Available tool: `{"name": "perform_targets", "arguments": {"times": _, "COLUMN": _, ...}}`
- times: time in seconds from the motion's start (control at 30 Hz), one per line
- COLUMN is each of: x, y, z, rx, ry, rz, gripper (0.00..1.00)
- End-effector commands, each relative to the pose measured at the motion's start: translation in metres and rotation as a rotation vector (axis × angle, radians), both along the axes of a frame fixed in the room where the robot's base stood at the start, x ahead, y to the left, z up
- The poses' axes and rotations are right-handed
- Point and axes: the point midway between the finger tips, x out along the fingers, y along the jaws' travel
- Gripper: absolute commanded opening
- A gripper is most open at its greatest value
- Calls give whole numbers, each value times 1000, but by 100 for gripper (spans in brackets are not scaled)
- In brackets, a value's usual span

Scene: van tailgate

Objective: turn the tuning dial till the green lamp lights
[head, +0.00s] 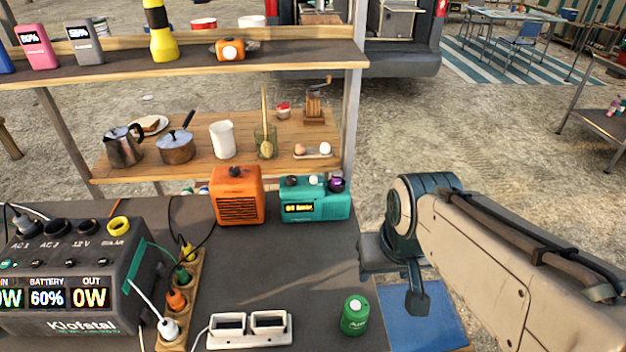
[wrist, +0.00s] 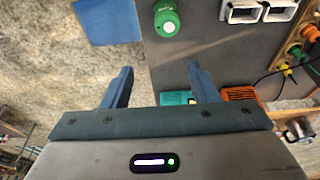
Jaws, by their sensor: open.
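A teal radio (head: 315,207) stands at the back right of the dark table, with a small amber-lettered display whose words I cannot read surely. On its top are a dark knob (head: 290,181), a white knob (head: 313,181) and a purple-black knob (head: 336,184); I cannot tell which is the tuning dial. No lit green lamp shows on it. My gripper (wrist: 160,72) is open and empty, to the right of the radio and apart from it. In the wrist view a corner of the teal radio (wrist: 174,98) shows, partly hidden by my gripper.
An orange radio (head: 237,196) stands close to the teal one's left. A power station (head: 70,275) and plug strip (head: 178,300) fill the left. A shelf (head: 200,65) overhangs behind. The table's middle is clear.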

Motion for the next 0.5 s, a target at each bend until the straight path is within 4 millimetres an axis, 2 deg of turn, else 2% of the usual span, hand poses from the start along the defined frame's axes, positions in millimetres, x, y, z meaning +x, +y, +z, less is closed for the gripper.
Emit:
{"name": "perform_targets", "arguments": {"times": 0.13, "x": 6, "y": 1, "z": 3, "rx": 2, "ry": -1, "rz": 5, "gripper": 54}}
{"name": "perform_targets", "arguments": {"times": 0.23, "x": 26, "y": 5, "z": 10, "rx": 7, "ry": -5, "rz": 20, "gripper": 54}}
{"name": "perform_targets", "arguments": {"times": 0.37, "x": 72, "y": 15, "z": 25, "rx": 19, "ry": -18, "rz": 55, "gripper": 54}}
{"name": "perform_targets", "arguments": {"times": 0.5, "x": 130, "y": 27, "z": 36, "rx": 27, "ry": -35, "rz": 96, "gripper": 54}}
